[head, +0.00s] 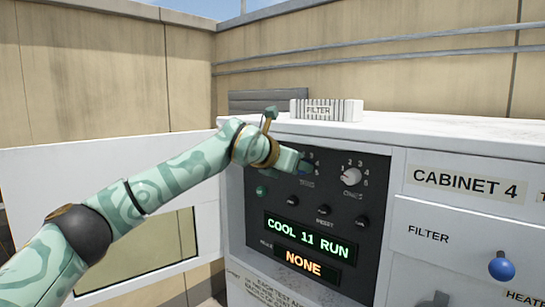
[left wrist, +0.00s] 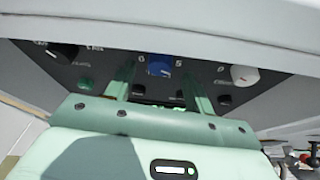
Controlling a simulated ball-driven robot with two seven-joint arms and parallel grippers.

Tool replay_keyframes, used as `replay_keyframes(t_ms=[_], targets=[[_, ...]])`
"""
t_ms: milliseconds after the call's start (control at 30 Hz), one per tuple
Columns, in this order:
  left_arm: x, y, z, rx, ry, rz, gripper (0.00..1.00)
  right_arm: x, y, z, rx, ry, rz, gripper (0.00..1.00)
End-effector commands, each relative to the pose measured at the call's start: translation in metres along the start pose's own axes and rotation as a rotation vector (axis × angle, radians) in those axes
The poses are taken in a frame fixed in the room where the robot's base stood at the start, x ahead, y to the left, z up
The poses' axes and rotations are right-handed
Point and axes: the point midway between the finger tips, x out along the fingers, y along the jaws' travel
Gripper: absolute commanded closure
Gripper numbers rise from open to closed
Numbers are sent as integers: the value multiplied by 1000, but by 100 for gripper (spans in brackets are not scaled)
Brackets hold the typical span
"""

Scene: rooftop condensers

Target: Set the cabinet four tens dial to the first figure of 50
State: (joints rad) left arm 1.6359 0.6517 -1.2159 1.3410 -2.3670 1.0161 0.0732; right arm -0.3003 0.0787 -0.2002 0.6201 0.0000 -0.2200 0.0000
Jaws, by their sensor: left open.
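The tens dial shows in the left wrist view as a blue knob (left wrist: 159,66) with figures around it; which figure it points at I cannot tell. My left gripper (left wrist: 158,77) is open, with one finger on each side of the blue knob; whether they touch it is unclear. In the head view my left gripper (head: 307,166) is at the tens position and mostly hides that dial. The white ones dial (head: 351,177) is to its right, and it also shows in the left wrist view (left wrist: 244,75). My right gripper is not in view.
The dark panel's green display (head: 307,238) reads COOL 11 RUN, and the orange one (head: 304,262) reads NONE. An open white door (head: 100,165) stands left. A filter (head: 326,110) lies on top.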

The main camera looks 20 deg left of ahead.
Motion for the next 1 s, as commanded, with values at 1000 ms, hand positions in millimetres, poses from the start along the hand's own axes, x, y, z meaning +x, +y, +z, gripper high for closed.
replay_keyframes(t_ms=[1000], targets=[[-136,1,2,2,-3,1,46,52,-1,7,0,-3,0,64]])
